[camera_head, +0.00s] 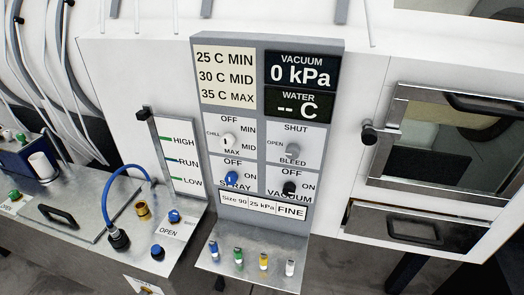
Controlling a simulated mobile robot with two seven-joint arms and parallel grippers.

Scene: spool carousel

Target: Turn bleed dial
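The bleed dial (292,150) is a small grey knob on the upright grey control panel (254,41) in the middle of the head view. SHUT is printed above it, OPEN to its left and BLEED below it. I cannot tell for sure which way its pointer faces. The vacuum display (301,71) above reads 0 kPa, and the water display (298,104) reads "-- C". Neither of my grippers is in view, and nothing touches the dial.
Close to the dial are the white chill knob (227,140), the blue spray knob (231,177) and the black vacuum knob (289,188). Several coloured pegs stand on a metal shelf (225,252) below. A handled drawer (405,225) is at right. The space before the panel looks clear.

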